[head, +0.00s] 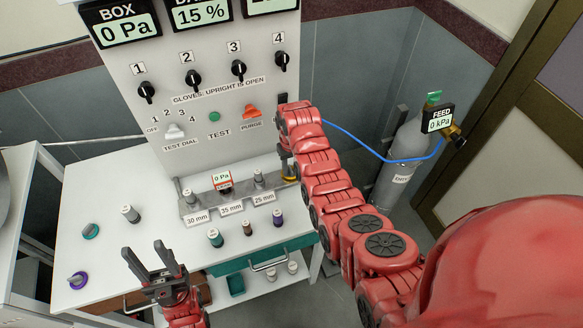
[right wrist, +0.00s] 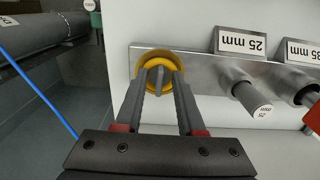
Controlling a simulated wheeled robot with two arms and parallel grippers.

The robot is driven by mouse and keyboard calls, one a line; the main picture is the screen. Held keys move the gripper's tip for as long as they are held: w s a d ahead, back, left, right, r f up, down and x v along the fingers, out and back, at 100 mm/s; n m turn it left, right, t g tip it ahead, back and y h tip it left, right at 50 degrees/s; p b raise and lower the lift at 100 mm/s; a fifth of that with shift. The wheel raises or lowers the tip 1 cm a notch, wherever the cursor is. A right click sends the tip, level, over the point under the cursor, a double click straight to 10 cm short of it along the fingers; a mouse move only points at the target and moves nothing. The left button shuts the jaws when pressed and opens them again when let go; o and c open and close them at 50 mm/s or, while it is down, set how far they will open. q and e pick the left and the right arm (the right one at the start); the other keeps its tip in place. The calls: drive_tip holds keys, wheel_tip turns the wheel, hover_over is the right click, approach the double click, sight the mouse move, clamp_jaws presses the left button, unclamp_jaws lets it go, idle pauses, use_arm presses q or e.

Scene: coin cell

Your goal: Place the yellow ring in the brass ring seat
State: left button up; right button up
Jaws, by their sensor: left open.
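The yellow ring (right wrist: 157,63) is at the tips of my right gripper (right wrist: 163,77), whose fingers look closed on it. The ring lies within the round outline of the brass ring seat (right wrist: 142,80), at the end of the metal rail. I cannot tell whether it is fully inside the seat or just in front of it. A grey pin-like shape shows between the fingertips. In the head view, my right gripper (head: 287,168) points down at the rail's right end and hides most of the seat. My left gripper (head: 155,265) is open and empty over the bench's front edge.
Several small knobbed pieces stand on the white bench (head: 150,245). A control panel (head: 200,110) rises behind. A gas cylinder (head: 402,165) with a blue hose stands at right.

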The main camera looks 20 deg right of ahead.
sight(291, 170)
drive_tip(key=shift+r, duration=0.15)
drive_tip(key=shift+r+b, duration=0.35)
drive_tip(key=shift+r, duration=0.5)
wheel_tip(291, 170, up, 4)
drive_tip(key=shift+f, duration=0.15)
wheel_tip(291, 170, up, 7)
drive_tip(key=p, duration=0.5)
drive_tip(key=shift+f+p, duration=0.2)
drive_tip(key=shift+p, duration=0.1)
